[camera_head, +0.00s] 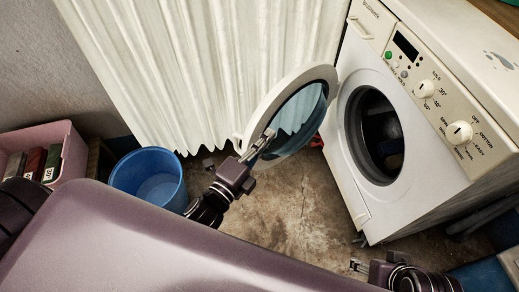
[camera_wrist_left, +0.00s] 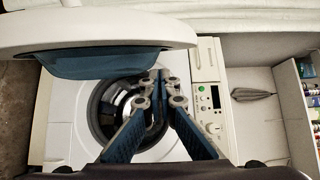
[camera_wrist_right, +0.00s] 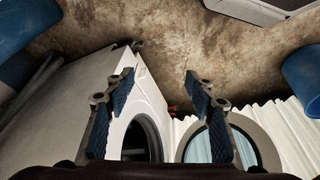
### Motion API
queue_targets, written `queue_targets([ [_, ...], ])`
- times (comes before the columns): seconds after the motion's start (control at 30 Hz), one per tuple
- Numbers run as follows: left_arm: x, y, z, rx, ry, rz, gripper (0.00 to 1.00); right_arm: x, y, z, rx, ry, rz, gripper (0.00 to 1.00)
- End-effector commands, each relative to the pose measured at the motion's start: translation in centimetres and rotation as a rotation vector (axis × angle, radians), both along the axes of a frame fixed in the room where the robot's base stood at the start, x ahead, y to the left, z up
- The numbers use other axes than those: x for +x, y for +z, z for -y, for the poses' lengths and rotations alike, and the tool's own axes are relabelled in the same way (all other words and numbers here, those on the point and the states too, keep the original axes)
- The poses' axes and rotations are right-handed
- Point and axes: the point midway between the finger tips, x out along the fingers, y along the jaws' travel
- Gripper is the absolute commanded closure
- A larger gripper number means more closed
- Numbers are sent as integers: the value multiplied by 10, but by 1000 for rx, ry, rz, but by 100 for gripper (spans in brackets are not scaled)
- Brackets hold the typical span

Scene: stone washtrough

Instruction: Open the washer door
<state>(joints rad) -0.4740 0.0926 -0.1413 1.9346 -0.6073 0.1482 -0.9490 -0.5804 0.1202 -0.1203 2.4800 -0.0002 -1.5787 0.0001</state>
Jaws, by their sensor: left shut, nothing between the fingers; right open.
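The white washer (camera_head: 345,165) stands at the right in the head view, its round dark drum opening (camera_head: 372,135) uncovered. Its round door (camera_head: 285,95), a white ring with bluish glass, is swung wide open to the left. My left gripper (camera_head: 268,137) is shut and empty, close to the door's lower left rim; I cannot tell whether it touches. In the left wrist view the door (camera_wrist_left: 110,30) hangs at the upper left, with the shut fingertips (camera_wrist_left: 158,78) over the drum opening. My right gripper (camera_head: 357,264) is open and empty, low in front of the washer; its fingers (camera_wrist_right: 160,85) are spread.
A pleated white curtain (camera_head: 215,60) hangs behind the door. A blue bucket (camera_head: 148,175) and a pink crate (camera_head: 72,150) with boxes stand at the left. Bare floor (camera_head: 290,205) lies between bucket and washer. A blue container (camera_head: 480,276) is at the lower right.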

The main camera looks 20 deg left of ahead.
Motion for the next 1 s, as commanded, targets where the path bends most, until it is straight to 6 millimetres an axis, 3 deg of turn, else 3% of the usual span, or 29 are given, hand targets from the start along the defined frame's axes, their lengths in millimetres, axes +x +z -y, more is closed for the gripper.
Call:
queue_targets([
  [0.2, 11, -2, -25, 6, 1, -2, 100, 11, 1, -3, 8, 4, 44, 50],
  [0.77, 14, -1, -31, 3, -3, -1, 100, 16, 3, -4, 11, 6, 62, 50],
  [1.0, 21, -1, -46, 10, -39, -2, 100, 12, 2, -3, 8, 5, 42, 50],
])
